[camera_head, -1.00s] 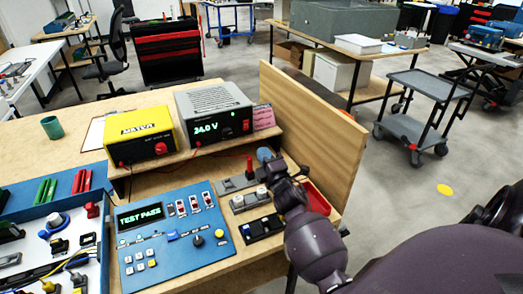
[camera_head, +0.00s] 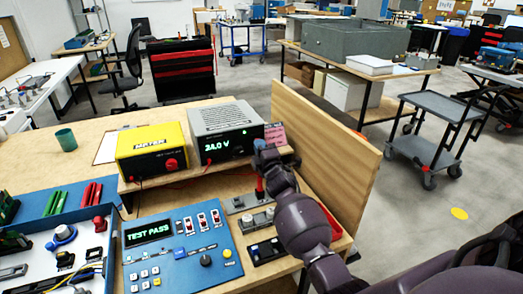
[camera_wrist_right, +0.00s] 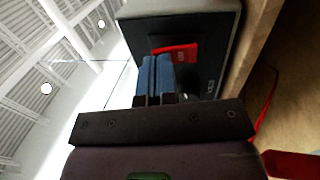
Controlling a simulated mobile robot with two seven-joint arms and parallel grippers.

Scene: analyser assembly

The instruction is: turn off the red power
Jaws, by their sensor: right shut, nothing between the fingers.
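The grey power supply (camera_head: 212,119) stands on the shelf at the back of the bench, its green display (camera_head: 217,145) lit with "24.0 V". My right gripper (camera_head: 260,147) is at the right end of its front panel, covering that part in the head view. In the right wrist view, the blue fingers (camera_wrist_right: 154,78) are together and empty. They point at the black front panel (camera_wrist_right: 212,70). A bright red power switch (camera_wrist_right: 182,52) shows just beyond and beside the fingertips; I cannot tell whether they touch it. My left gripper is not in view.
A yellow meter box (camera_head: 151,150) stands left of the supply. A blue test panel (camera_head: 180,250) reading "TEST PASS" lies in front. A wooden side board (camera_head: 325,140) stands to the right of my right arm. Red leads run along the shelf.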

